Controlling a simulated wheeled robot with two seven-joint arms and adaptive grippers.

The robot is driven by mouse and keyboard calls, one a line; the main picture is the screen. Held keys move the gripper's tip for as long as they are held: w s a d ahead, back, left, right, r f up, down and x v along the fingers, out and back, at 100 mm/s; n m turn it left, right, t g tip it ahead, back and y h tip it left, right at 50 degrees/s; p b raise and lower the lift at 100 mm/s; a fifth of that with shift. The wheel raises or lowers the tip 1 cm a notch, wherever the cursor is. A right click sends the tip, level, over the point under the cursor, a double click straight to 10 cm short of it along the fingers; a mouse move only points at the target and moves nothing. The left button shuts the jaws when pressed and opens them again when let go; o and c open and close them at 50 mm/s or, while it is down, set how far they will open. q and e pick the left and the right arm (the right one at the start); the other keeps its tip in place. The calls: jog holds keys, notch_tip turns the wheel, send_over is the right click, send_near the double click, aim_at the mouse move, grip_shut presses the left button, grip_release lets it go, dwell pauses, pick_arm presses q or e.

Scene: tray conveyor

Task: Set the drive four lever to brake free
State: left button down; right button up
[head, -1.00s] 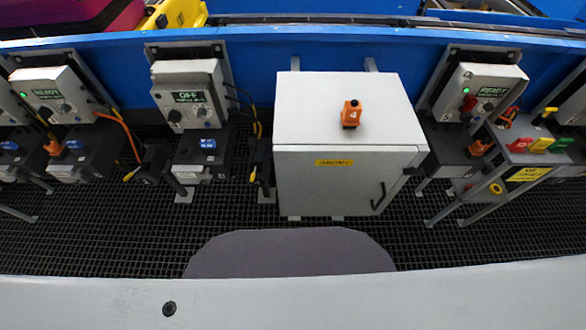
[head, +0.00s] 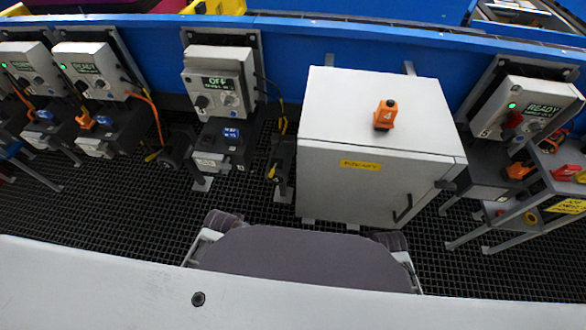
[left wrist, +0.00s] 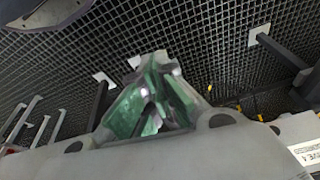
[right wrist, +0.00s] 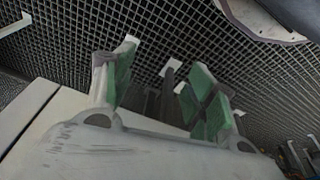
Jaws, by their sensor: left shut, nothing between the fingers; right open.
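A drive station shows in the head view with a grey control box (head: 220,82) whose screen reads OFF. Below it is a black drive unit (head: 212,165) with a small blue part (head: 231,134) on its top; I cannot tell the lever's position. In the left wrist view a white label (left wrist: 305,152) at the right edge seems to end in "4". My left gripper (left wrist: 152,100) is shut and empty above the grating. My right gripper (right wrist: 163,92) is open and empty, over the grating. Neither gripper shows in the head view.
A white cabinet (head: 375,115) carries an orange block (head: 385,115) marked 4. Other stations, with READY screens, stand left (head: 90,70) and right (head: 530,110). A grey stand (head: 560,180) with coloured parts is at the right. Dark grating floor (head: 130,215) lies in front.

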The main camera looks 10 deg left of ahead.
pick_arm(q)
jog(key=w+d+r+n+t+h+b, duration=0.1)
jog(key=w+r+n+t+b, duration=0.15)
jog(key=w+r, duration=0.45)
jog(key=w+n+t+h, duration=0.1)
jog(key=w+n+t, duration=0.4)
jog(key=w+n, duration=0.3)
jog(key=shift+w+a+f+n+h+b, duration=0.3)
jog(key=shift+w+a+n+h, duration=0.1)
jog(key=shift+w, duration=1.45)
pick_arm(e)
jog(key=s+d+f, duration=0.1)
jog(key=s+f, duration=0.2)
jog(key=f, duration=0.6)
jog(key=s+d+f, duration=0.1)
jog(key=s+f, duration=0.3)
jog(key=f, duration=0.6)
jog(key=s+d+f, duration=0.2)
jog(key=s+f, duration=0.2)
jog(key=f, duration=0.6)
jog(key=shift+s+d, duration=0.1)
